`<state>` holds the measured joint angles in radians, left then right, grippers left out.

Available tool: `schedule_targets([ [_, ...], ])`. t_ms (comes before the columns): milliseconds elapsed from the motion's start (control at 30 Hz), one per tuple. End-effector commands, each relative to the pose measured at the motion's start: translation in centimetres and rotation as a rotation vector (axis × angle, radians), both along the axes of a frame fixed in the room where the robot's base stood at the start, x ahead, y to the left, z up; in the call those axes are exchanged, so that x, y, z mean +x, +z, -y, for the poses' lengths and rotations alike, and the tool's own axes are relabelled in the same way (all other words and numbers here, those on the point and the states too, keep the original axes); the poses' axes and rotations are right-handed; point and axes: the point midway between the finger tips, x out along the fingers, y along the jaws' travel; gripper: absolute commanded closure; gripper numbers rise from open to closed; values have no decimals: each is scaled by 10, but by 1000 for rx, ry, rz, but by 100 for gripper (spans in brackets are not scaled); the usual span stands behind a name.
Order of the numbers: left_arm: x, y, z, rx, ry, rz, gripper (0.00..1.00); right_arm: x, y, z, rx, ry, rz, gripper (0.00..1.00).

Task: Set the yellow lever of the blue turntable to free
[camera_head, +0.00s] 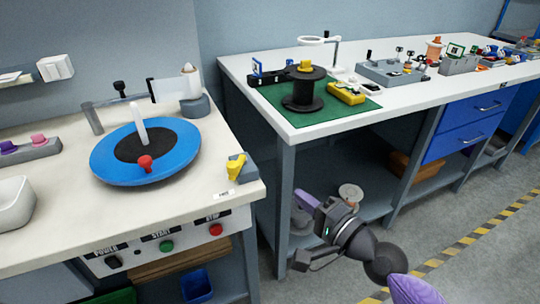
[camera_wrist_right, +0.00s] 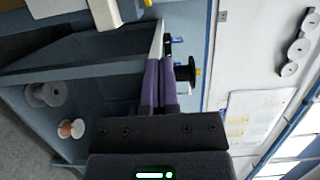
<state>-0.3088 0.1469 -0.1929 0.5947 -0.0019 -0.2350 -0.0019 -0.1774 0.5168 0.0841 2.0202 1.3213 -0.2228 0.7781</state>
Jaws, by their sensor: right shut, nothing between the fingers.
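The blue turntable (camera_head: 180,160) is a round disc with a dark centre on the left bench. A white upright post (camera_head: 138,122) stands at its middle and a red knob (camera_head: 145,163) at its front. The yellow lever (camera_head: 236,167) sits on a small grey-blue block at the bench's front right corner, tilted, with a small label in front. My right gripper (camera_head: 305,198) is to the right of the lever and lower, apart from it, in front of the second table. Its purple fingers (camera_wrist_right: 160,85) are shut and empty in the right wrist view. My left gripper is not in view.
A control panel (camera_head: 188,238) with power, start and stop buttons is on the bench front. The white-topped second table (camera_head: 235,68) carries a black spool (camera_head: 303,92) on a green mat (camera_head: 290,117). A gap separates bench and table.

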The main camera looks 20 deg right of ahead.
Motion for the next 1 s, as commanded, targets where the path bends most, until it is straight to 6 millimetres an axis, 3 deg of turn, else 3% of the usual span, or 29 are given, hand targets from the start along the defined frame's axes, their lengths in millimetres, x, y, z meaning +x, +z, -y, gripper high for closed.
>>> schedule_targets([
  [167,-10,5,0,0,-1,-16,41,21,2,-6,16,-1,2,100],
  [533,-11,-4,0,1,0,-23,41,98,-2,-32,13,3,-1,100],
  [733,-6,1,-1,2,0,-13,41,109,0,-60,14,2,-1,100],
  [1000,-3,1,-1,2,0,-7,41,113,-1,-67,11,2,-2,100],
])
